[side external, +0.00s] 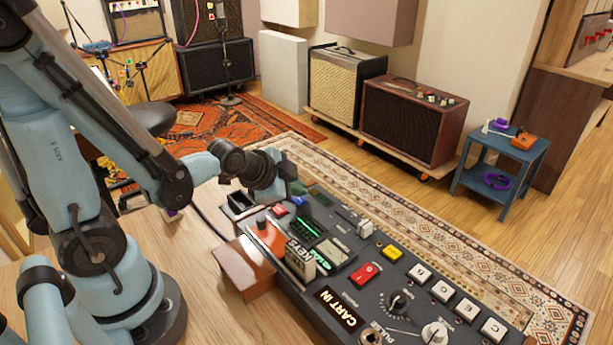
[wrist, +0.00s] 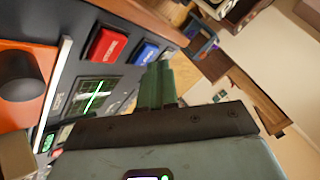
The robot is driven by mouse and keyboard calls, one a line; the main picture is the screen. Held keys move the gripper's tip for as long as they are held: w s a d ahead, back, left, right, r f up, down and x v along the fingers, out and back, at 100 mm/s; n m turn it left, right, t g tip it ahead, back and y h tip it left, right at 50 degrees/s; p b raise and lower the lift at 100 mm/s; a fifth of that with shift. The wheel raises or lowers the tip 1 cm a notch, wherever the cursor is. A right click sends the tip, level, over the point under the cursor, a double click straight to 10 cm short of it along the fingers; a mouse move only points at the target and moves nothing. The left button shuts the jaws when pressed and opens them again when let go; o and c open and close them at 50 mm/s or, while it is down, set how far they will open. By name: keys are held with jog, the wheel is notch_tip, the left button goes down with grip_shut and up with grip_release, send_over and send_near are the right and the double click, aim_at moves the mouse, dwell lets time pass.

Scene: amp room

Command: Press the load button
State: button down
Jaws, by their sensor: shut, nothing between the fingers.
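The dark control panel (side external: 345,262) runs from under my gripper to the lower right in the side view. My gripper (side external: 292,180) is above its far end, pointing down and shut; the fingertips are hard to make out there. In the wrist view my closed green fingers (wrist: 160,85) hold nothing. A red button (wrist: 107,45) and a blue button (wrist: 146,52) lie beside the fingers; they also show in the side view, red (side external: 279,210) and blue (side external: 298,202). I cannot read their labels, so I cannot tell which button is load. Whether my fingertips touch the panel is unclear.
The panel also carries a green-lit screen (wrist: 92,97), a red rocker switch (side external: 365,273), a yellow button (side external: 392,252), several white lettered buttons and knobs. A brown block (side external: 243,266) sits against its near side. A blue side table (side external: 503,165) and amplifiers stand beyond.

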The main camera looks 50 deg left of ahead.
aim_at(296, 202)
jog(key=shift+f, duration=0.45)
dwell(0.6)
jog(key=shift+r, duration=0.9)
jog(key=shift+r, duration=2.5)
jog(key=s+d+r+n+g+h, duration=0.1)
jog(key=s+d+n+g, duration=0.1)
jog(key=s+n, duration=0.4)
jog(key=shift+d+r+n, duration=0.35)
jog(key=shift+d+n, duration=0.45)
jog(key=shift+n, duration=0.1)
jog(key=shift+s, duration=0.1)
